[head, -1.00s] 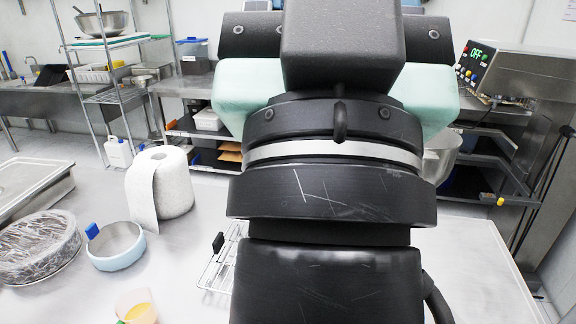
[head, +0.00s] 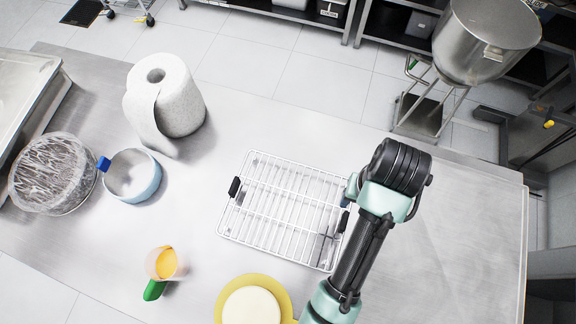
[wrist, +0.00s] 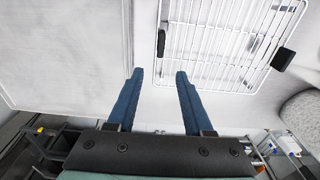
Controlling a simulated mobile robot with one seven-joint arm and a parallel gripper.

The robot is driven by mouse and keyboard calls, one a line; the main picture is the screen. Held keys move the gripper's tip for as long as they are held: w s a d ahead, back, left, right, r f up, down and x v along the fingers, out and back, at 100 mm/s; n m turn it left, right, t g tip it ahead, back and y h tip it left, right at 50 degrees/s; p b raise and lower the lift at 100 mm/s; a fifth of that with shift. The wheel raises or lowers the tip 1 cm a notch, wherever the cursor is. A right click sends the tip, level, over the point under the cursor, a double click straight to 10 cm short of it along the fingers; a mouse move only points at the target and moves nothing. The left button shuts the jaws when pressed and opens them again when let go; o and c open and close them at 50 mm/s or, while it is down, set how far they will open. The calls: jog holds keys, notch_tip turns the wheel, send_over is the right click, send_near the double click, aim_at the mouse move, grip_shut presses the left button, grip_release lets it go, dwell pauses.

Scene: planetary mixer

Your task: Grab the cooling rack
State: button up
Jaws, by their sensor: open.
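The cooling rack (head: 283,204) is a white wire grid lying flat on the steel table. It has a black grip on its left side (head: 234,187) and another on its right side (head: 343,222). My gripper (head: 349,192) is at the rack's right edge in the head view, partly hidden by my wrist. In the wrist view my gripper (wrist: 159,72) shows two blue fingers apart with nothing between them. There the rack (wrist: 225,40) is at the upper right, and one black grip (wrist: 161,43) lies just beyond the gap between the fingertips.
A yellow plate with a pale round item (head: 252,304) and a measuring cup (head: 163,265) are in front of the rack. The table (head: 455,230) is clear on the right.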

send_over(345, 220)
jog(key=s, duration=0.1)
notch_tip(345, 220, down, 8)
jog(key=shift+r, duration=0.2)
jog(key=shift+w+f+p, duration=0.2)
jog(key=shift+f+p, duration=0.15)
jog(key=shift+f, duration=1.05)
jog(key=shift+w+f+p, duration=0.2)
jog(key=shift+f+p, duration=0.1)
jog(key=shift+f, duration=1.1)
jog(key=shift+c, duration=0.3)
grip_shut()
